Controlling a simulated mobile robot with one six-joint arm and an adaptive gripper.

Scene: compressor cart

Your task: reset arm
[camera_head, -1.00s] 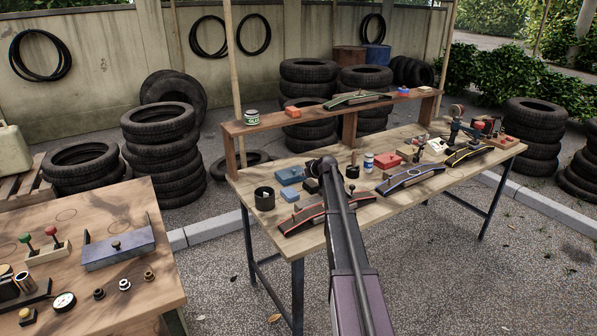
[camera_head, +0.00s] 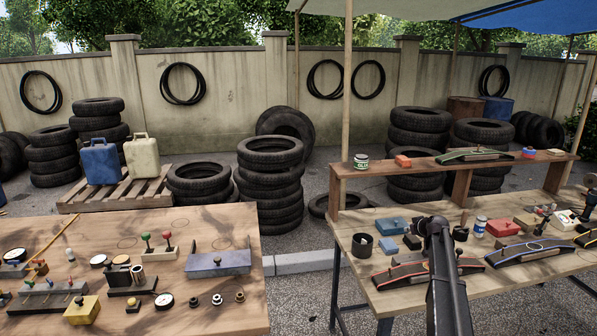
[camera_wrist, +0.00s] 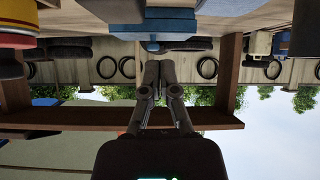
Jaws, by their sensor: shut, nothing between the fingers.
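My arm (camera_head: 447,290) reaches from the bottom of the head view over the right workbench, its end above the red-edged black curved holder (camera_head: 400,272). My gripper shows in the wrist view (camera_wrist: 152,70), where its two fingers are together with nothing between them. The wrist view is upside down, with the bench above and the sky below. In the head view the fingers cannot be made out.
The right bench (camera_head: 390,300) holds a blue box (camera_head: 392,226), a black cup (camera_head: 362,244), a red box (camera_head: 526,221) and other small items. A raised wooden shelf (camera_head: 395,177) runs behind them. The left bench (camera_head: 120,245) holds fittings and gauges. Tyre stacks (camera_head: 270,180) stand behind.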

